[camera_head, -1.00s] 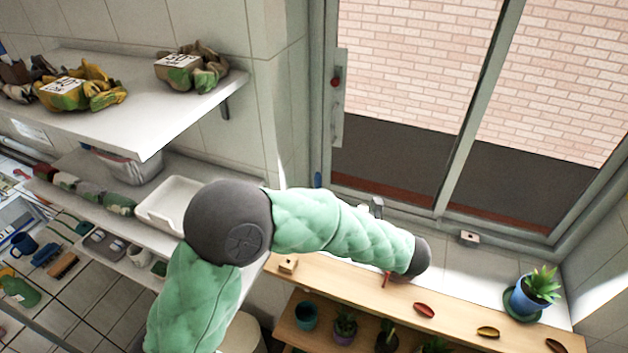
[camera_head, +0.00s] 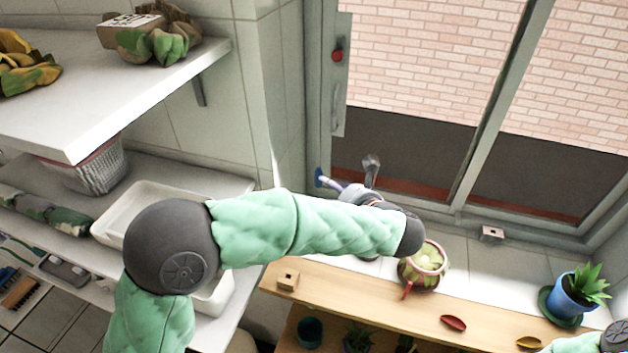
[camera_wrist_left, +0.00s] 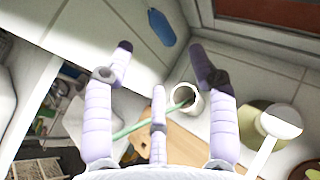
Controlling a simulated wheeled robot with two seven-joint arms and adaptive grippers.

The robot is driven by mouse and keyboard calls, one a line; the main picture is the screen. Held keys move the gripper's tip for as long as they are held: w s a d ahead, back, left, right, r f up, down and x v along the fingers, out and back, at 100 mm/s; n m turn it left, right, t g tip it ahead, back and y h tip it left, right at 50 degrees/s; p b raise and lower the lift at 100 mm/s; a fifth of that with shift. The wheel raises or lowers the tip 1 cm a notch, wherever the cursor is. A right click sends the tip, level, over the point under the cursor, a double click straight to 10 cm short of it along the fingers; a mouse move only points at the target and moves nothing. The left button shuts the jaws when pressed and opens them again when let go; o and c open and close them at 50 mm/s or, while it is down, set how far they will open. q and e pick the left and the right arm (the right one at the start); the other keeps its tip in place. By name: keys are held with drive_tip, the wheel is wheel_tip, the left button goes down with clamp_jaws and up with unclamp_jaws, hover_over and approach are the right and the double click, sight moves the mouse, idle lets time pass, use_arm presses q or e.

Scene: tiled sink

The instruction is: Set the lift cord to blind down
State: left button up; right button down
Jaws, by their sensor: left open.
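A small blue piece (camera_head: 320,178) hangs by the tiled wall left of the window. It also shows in the left wrist view as a blue oval (camera_wrist_left: 161,27). It may be the pull of the lift cord; I cannot make out the cord or the blind. My left gripper (camera_head: 352,182) is just right of the blue piece in the head view, partly hidden behind my forearm. In the left wrist view my left gripper (camera_wrist_left: 160,62) has its fingers spread, empty, with the blue oval beyond the fingertips and apart from them. My right gripper is out of view.
A wooden bench (camera_head: 380,293) under the window holds a small wooden block (camera_head: 288,280) and red and yellow dishes. A round pot (camera_head: 422,268) and a plant in a blue pot (camera_head: 572,296) stand by the sill. A white shelf (camera_head: 120,80) juts out at left.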

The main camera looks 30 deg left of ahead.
sight(316, 179)
use_arm(q)
drive_tip(key=x, duration=1)
drive_tip(key=shift+f+b, duration=0.1)
drive_tip(key=shift+b, duration=0.25)
clamp_jaws()
